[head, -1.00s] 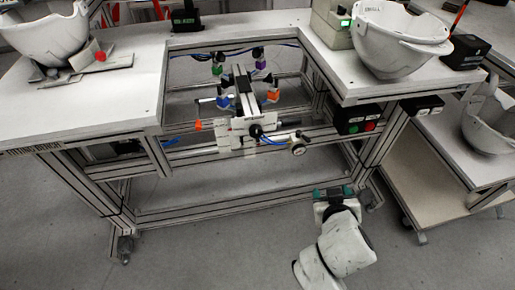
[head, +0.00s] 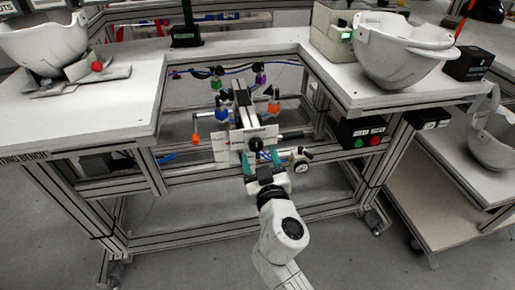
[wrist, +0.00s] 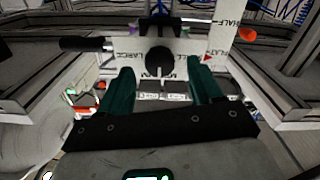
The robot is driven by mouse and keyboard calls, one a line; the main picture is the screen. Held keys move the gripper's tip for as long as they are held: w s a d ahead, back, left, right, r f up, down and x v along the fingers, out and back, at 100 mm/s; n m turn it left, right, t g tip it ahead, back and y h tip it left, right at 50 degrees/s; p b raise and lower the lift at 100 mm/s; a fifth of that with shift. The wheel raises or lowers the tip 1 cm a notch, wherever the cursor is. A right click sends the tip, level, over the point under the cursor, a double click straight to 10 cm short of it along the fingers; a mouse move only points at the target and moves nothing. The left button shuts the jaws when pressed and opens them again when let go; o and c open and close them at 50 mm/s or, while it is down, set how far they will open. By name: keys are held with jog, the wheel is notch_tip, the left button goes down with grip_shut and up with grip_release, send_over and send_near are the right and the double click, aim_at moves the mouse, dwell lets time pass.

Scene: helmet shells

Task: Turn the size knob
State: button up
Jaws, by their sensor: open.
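The size knob (wrist: 159,60) is a round black knob on a white plate (wrist: 190,47) with printed words around it, partly legible. In the wrist view it sits just beyond and between the fingertips of my gripper (wrist: 162,82). In the head view the knob (head: 255,145) shows small on the white fixture under the bench cut-out. My gripper (head: 262,162), with two green fingers, is open in front of it. I cannot tell whether the fingers touch the knob.
A control box (head: 361,134) with green and red buttons hangs at the right. White helmet shells (head: 403,52) stand on the bench (head: 100,108).

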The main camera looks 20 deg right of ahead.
aim_at(257, 148)
jog(key=shift+w+d, duration=0.15)
jog(key=shift+w, duration=0.65)
jog(key=shift+w+d, duration=0.15)
jog(key=shift+w, duration=0.65)
jog(key=c, duration=1.1)
jog(key=shift+o, duration=0.2)
